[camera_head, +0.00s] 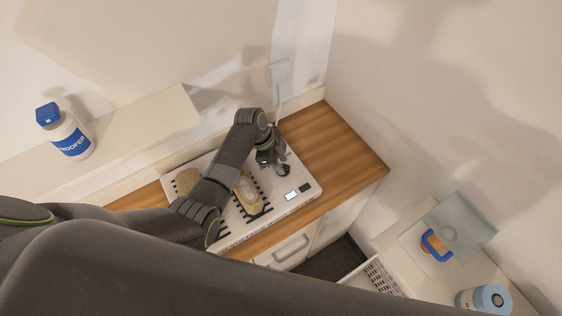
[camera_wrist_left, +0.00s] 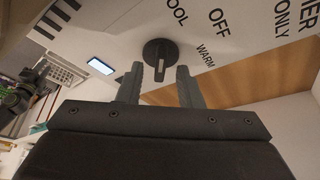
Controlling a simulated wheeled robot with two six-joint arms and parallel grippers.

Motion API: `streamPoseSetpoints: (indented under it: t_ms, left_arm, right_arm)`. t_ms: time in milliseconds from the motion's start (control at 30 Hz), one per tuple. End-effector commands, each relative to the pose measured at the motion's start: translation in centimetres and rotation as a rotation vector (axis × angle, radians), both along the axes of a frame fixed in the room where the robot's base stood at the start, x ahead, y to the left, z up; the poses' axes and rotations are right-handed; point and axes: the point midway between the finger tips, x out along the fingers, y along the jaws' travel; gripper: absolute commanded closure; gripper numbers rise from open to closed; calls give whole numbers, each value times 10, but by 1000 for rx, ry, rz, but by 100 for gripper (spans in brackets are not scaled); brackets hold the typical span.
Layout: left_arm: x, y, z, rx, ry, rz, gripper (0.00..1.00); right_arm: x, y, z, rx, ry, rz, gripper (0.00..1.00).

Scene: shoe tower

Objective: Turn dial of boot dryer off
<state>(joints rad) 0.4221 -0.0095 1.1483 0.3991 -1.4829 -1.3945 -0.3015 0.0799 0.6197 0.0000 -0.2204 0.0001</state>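The white boot dryer (camera_head: 226,230) lies on the wooden counter, with a small display and dark slots. In the left wrist view its black round dial (camera_wrist_left: 160,48) has a raised grip bar, beside the printed words OFF, WARM and part of COOL. Which word the dial points at is unclear. My left gripper (camera_head: 271,158) is over the dryer's right part. In the left wrist view its fingers (camera_wrist_left: 158,78) are apart, with the dial between and just beyond the tips; contact cannot be told. A dark arm part at that view's left edge may be my right one; its gripper's state is unclear.
Tan footwear (camera_head: 247,192) sits on the dryer near my left arm. A display (camera_head: 291,195) is on the panel. A white bottle with blue cap (camera_head: 66,135) stands on the ledge at left. A white basket (camera_head: 378,277) is lower right. The counter's right end (camera_head: 345,150) is clear.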

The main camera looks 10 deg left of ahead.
Motion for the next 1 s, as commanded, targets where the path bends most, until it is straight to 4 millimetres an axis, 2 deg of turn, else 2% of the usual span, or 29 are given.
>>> streamPoseSetpoints:
  t_ms: [167,433,700,1000]
  left_arm:
    - [0,-3,-7,0,0,0,67]
    - [0,-3,-8,1,0,0,67]
    - [0,-3,-8,1,0,0,100]
    - [0,-3,-8,1,0,-16,100]
  right_arm:
    - [0,0,0,0,0,0,67]
    - [1,0,0,0,-1,0,67]
    - [1,0,0,0,-2,0,67]
    - [2,0,0,0,-3,0,67]
